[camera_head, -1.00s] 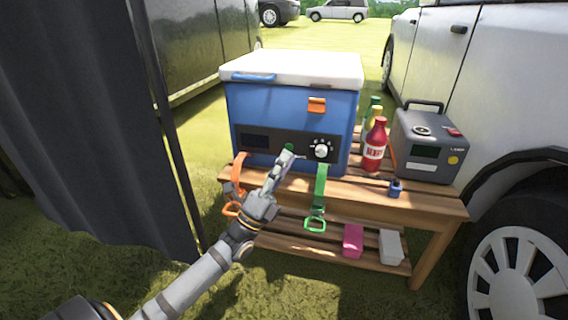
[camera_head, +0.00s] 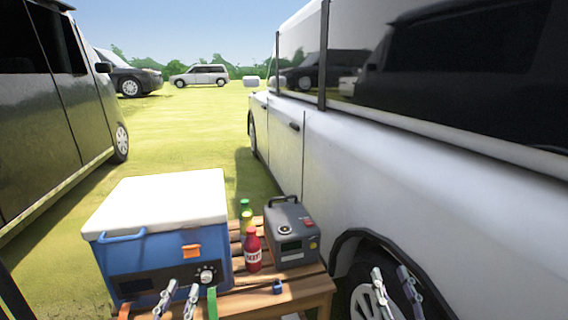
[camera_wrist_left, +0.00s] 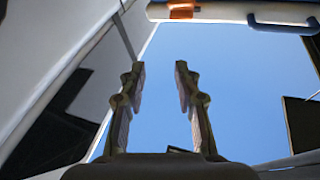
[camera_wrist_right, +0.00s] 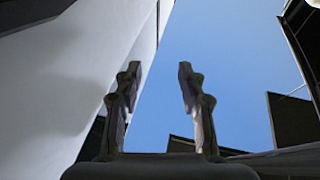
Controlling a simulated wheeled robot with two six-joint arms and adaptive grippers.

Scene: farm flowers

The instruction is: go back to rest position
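My left gripper (camera_head: 178,298) is at the bottom of the head view, in front of the blue cooler's control panel. Its two fingers are apart, and the left wrist view shows them open and empty (camera_wrist_left: 160,85) against the sky. My right gripper (camera_head: 392,288) is at the bottom right of the head view, in front of the white vehicle's wheel. The right wrist view shows its fingers apart with nothing between them (camera_wrist_right: 157,85). Both grippers point upward in the head view.
The blue cooler (camera_head: 170,258) with white lid, a red bottle (camera_head: 253,252), a grey power box (camera_head: 292,232) and a small blue item (camera_head: 278,287) stand on a wooden table (camera_head: 300,292). A white vehicle (camera_head: 320,160) stands close on the right. Grass (camera_head: 190,130) lies open behind.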

